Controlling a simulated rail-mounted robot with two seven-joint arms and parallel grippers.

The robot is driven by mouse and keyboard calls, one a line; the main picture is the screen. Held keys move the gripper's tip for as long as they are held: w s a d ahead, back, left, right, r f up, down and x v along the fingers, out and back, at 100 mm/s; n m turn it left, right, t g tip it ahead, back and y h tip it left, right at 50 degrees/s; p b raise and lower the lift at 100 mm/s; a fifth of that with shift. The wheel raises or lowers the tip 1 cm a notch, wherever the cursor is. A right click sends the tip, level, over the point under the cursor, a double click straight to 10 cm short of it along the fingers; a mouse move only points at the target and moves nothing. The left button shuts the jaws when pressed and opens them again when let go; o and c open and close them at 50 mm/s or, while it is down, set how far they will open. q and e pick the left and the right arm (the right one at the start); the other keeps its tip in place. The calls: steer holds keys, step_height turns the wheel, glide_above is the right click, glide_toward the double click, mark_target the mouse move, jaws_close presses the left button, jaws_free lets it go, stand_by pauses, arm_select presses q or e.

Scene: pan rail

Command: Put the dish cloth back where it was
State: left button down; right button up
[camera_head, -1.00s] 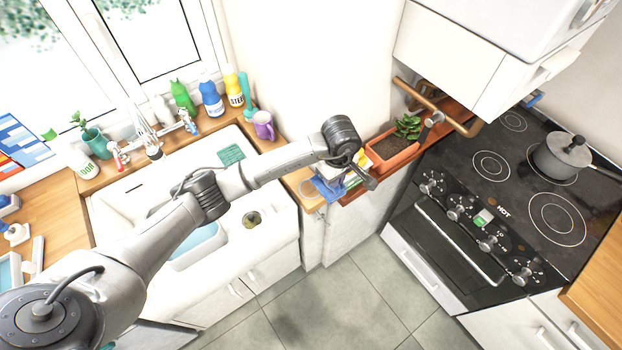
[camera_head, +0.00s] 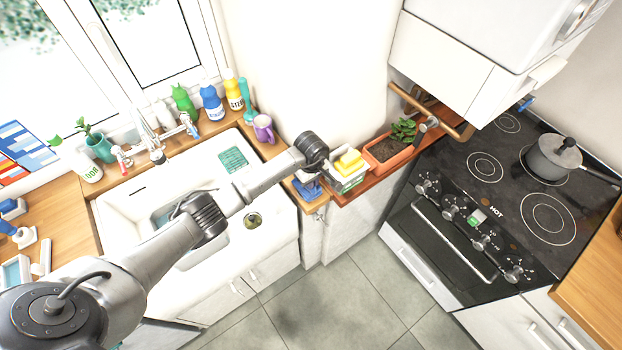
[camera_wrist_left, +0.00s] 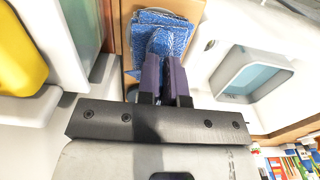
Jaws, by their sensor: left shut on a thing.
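The blue dish cloth (camera_head: 308,189) shows at the end of my left arm, at the wooden counter corner right of the sink. In the left wrist view the cloth (camera_wrist_left: 158,22) is a folded, speckled blue piece at the fingertips. My left gripper (camera_wrist_left: 165,60) has its purple-grey fingers close together on the cloth. In the head view the wrist hides most of the gripper. I cannot tell whether the cloth touches the counter. My right gripper is in neither view.
A caddy (camera_head: 347,180) with a yellow sponge (camera_head: 350,162) stands just right of the cloth. A planter (camera_head: 390,153) is beyond it. The white sink (camera_head: 270,210) lies to the left, with a purple mug (camera_head: 263,128) behind. The stove (camera_head: 480,200) is at right.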

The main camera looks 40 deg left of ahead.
arm_select(q)
steer(key=shift+a+f, duration=0.1)
steer(key=shift+f, duration=0.05)
steer(key=shift+f+b, duration=0.25)
steer(key=shift+b, duration=0.1)
steer(key=c, duration=1.3)
jaws_free()
steer(key=shift+r, duration=0.1)
steer(key=shift+o, duration=0.2)
